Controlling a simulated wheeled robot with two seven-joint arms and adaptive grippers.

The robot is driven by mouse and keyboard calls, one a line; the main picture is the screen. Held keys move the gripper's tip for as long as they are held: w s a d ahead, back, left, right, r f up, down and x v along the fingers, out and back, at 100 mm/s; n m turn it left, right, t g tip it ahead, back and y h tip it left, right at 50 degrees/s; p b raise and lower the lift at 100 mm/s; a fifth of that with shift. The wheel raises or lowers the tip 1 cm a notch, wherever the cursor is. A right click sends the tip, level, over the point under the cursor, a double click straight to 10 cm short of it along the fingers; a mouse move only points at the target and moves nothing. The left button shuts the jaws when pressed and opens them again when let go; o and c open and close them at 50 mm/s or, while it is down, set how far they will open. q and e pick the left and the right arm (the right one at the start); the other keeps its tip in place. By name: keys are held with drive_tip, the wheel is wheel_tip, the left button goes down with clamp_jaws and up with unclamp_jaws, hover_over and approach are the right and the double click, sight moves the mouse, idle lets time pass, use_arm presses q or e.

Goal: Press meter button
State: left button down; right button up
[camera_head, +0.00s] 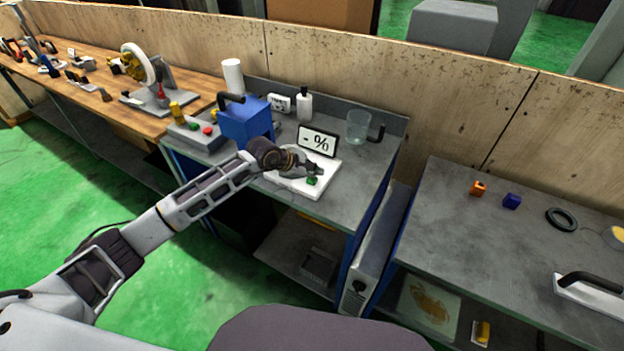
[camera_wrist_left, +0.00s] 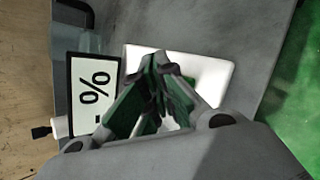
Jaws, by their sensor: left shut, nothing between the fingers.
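The meter has a white base (camera_head: 322,191) on the grey bench and an upright display (camera_head: 318,141) showing "- %". Its green button (camera_head: 312,181) sits on the base. My left gripper (camera_head: 319,169) is shut and empty, over the base and close beside the button. I cannot tell whether it touches anything. In the left wrist view the shut fingers (camera_wrist_left: 160,68) point toward the white base (camera_wrist_left: 221,76), with the display (camera_wrist_left: 92,92) to their left. Part of the green button (camera_wrist_left: 190,80) shows behind the fingers; the rest is hidden. My right gripper is not in view.
A blue box (camera_head: 245,124) with a black handle stands left of the meter. A bottle (camera_head: 304,105) and a clear beaker (camera_head: 357,127) stand behind it. A control box (camera_head: 195,134) with coloured buttons is farther left. A separate grey table (camera_head: 470,240) is at right.

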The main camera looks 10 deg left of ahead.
sight(314, 179)
use_arm(q)
drive_tip(key=shift+f+b, duration=0.6)
idle(1.4)
idle(0.4)
drive_tip(key=shift+r+p, duration=0.4)
drive_tip(key=shift+r, duration=0.65)
drive_tip(key=shift+r+p, duration=0.9)
drive_tip(key=shift+r, duration=1.6)
